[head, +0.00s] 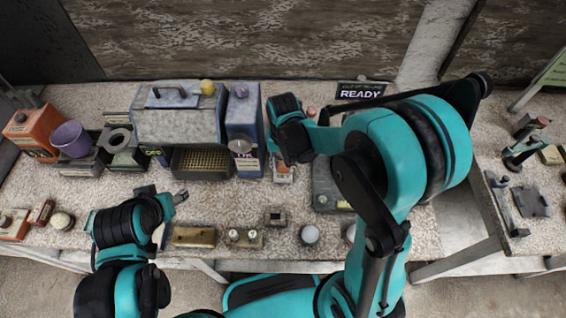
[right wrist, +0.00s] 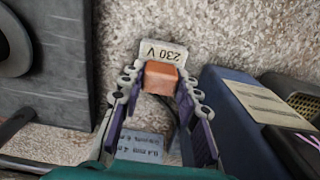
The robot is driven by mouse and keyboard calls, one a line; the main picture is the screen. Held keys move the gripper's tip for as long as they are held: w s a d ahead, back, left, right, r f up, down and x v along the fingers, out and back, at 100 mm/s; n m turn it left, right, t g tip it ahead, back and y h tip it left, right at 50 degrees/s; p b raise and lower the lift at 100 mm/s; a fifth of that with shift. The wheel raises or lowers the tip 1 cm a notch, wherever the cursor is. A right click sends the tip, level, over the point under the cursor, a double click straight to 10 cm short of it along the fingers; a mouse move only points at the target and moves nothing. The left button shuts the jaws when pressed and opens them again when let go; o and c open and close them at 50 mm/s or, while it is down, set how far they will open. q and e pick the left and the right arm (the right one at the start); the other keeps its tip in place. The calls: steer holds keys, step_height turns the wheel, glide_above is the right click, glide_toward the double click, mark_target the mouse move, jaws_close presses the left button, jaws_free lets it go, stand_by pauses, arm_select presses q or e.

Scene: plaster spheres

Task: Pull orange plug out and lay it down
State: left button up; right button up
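The orange plug (right wrist: 160,77) shows in the right wrist view, in front of a pale plate (right wrist: 158,50) marked 230 V. My right gripper (right wrist: 160,88) has its two purple-padded fingers apart, one on each side of the plug, with what look like narrow gaps. My left gripper (head: 180,196) is over the front left of the table, too small to read.
A blue can (head: 243,125) and a large grey toolbox (head: 180,118) stand left of my right gripper. A dark grey block (head: 325,185) lies to its right. Several small parts line the front edge, including a brass block (head: 194,236).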

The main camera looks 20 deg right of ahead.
mark_target(283, 164)
steer(key=shift+o, duration=1.1)
jaws_close()
steer(key=shift+r+p, duration=1.9)
steer(key=shift+r, duration=0.65)
steer(key=s+a+p, duration=0.2)
steer(key=s+p, duration=0.1)
steer(key=s, duration=0.5)
steer(key=shift+a+r, duration=0.2)
steer(key=shift+r, duration=0.25)
